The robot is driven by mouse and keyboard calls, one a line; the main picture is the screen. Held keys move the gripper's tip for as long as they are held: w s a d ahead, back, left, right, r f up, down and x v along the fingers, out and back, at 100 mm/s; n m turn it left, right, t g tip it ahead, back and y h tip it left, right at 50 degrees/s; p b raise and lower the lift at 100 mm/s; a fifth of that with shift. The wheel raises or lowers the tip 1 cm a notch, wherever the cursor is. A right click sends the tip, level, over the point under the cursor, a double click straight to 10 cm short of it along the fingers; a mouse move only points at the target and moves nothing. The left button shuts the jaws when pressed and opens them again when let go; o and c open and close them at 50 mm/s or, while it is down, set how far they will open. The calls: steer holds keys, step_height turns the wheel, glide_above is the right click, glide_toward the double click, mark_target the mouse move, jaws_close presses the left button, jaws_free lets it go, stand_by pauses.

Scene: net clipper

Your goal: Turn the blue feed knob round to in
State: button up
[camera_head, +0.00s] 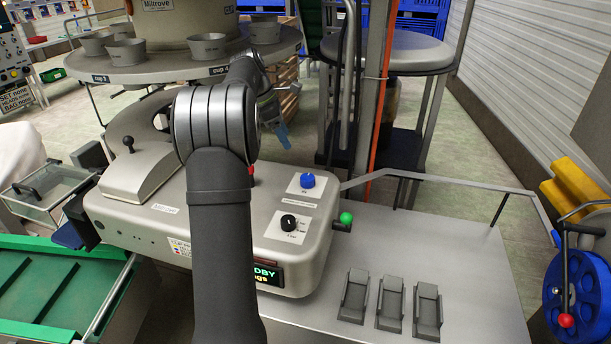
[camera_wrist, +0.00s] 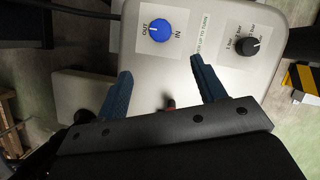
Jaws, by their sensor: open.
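The blue feed knob (camera_head: 307,181) stands on a white plate on top of the grey machine housing in the head view. In the wrist view the blue feed knob (camera_wrist: 160,30) sits between the printed words OUT, on its left, and IN, on its right. A light mark shows on its face, too small to read its direction surely. My gripper (camera_wrist: 160,67) is open and empty, its two blue fingers apart and pointing towards the knob without touching it. In the head view my gripper (camera_head: 279,121) is partly hidden behind my arm, left of and beyond the knob.
A black selector knob (camera_head: 288,222) stands near the blue one. A green button (camera_head: 346,217) is at the housing's right side. The round cup table (camera_head: 190,66) is behind.

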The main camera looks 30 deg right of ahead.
mark_target(306, 176)
steer(key=x, duration=1.6)
steer(key=shift+f, duration=0.15)
steer(key=c, duration=1)
